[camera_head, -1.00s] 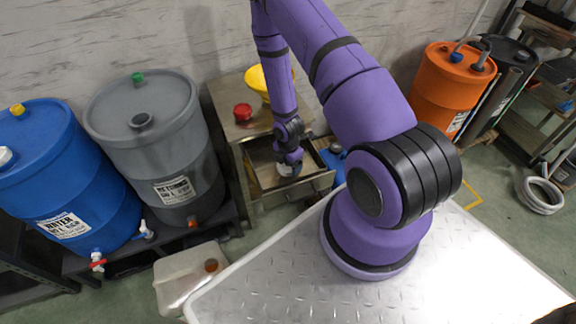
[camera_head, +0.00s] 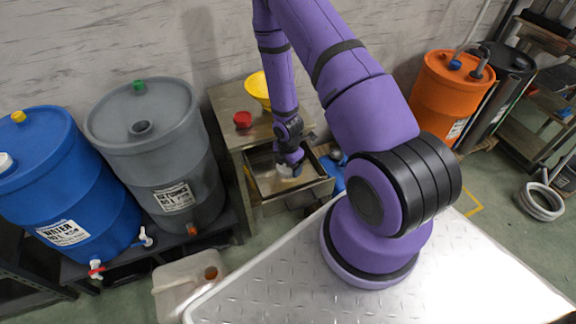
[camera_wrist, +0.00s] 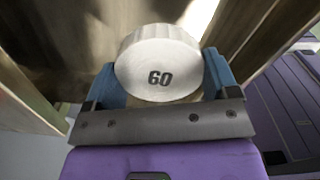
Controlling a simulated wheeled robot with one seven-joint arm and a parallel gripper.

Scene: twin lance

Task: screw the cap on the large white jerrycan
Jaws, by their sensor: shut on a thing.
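The cap is a white ribbed disc marked "60" (camera_wrist: 162,62). It sits between the blue fingers of my gripper (camera_wrist: 160,88), which is shut on it. In the head view my gripper (camera_head: 290,163) holds the white cap (camera_head: 285,170) over or inside an open metal drawer (camera_head: 300,194); I cannot tell the exact height. A whitish translucent jerrycan (camera_head: 180,281) stands low at the left, apart from the gripper. It has a brown round neck or closure (camera_head: 211,272) on top. Its lower part is cut off by the frame and partly hidden by my deck.
A metal cabinet (camera_head: 228,100) carries a red cap (camera_head: 242,119) and a yellow funnel (camera_head: 258,88). Blue (camera_head: 95,190) and grey (camera_head: 150,130) drums stand left. An orange drum (camera_head: 440,95) and a hose coil (camera_head: 541,202) are right. Drawer walls surround the gripper closely.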

